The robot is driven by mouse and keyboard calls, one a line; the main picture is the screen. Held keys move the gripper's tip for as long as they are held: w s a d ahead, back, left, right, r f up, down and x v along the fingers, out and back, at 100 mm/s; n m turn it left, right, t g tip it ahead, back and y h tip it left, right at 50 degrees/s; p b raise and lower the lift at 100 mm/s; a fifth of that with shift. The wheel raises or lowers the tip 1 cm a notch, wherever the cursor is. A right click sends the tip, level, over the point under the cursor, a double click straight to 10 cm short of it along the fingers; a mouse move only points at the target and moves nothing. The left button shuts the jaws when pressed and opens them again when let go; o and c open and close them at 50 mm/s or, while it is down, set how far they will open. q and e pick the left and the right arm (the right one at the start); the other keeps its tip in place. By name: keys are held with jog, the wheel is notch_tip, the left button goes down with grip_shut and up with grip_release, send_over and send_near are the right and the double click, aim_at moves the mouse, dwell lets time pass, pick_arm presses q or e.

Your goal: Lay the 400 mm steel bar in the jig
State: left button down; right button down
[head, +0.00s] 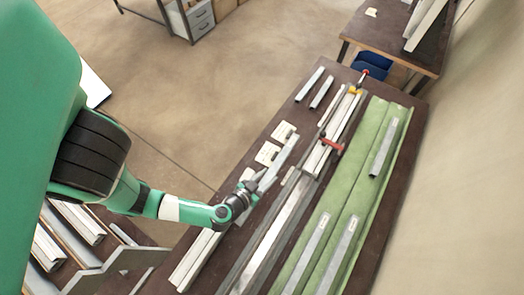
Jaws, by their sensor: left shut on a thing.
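My left gripper (258,182) reaches in from the left over the bench and is shut on a light grey steel bar (281,160). The bar slants up and right from the fingers, beside the jig's left edge. Its near end is hidden by the gripper, and I cannot tell its height above the bench. The jig (268,232) is a long grey channel along the middle of the bench. A red-handled clamp (332,145) crosses it, and another red-tipped part (363,74) stands at its far end. My right gripper is not in view.
A green mat (345,190) right of the jig bears several bars, one at its far right (384,148). Long bars (197,262) lie at the near left. A rack (75,235) stands lower left.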

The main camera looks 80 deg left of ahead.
aim_at(277, 162)
pick_arm(q)
jog(key=shift+w+a, duration=0.2)
jog(key=shift+w, duration=0.1)
jog(key=x, duration=0.2)
jog(key=a+b+x, duration=0.1)
jog(key=x, duration=0.2)
jog(key=s+b+x, duration=0.1)
jog(key=x, duration=0.2)
jog(key=shift+a+f, duration=0.15)
jog(key=shift+a, duration=0.2)
jog(key=w+a+f+b, duration=0.2)
jog(key=f+b, duration=0.1)
jog(key=w+a+f+b, duration=0.1)
jog(key=shift+a+f, duration=0.2)
jog(key=shift+f, duration=0.2)
jog(key=shift+w+a+f+b, duration=0.1)
jog(key=shift+a+f+b, duration=0.1)
jog(key=shift+b, duration=0.2)
jog(key=shift+w+a, duration=0.1)
jog(key=f+b, duration=0.3)
jog(key=shift+w+a+f+b, duration=0.3)
jog(key=shift+f+b, duration=0.05)
jog(key=shift+b, duration=0.05)
jog(key=shift+s+f+b, duration=0.1)
jog(key=shift+f+b, duration=0.2)
jog(key=shift+b, duration=0.05)
jog(key=shift+r, duration=0.2)
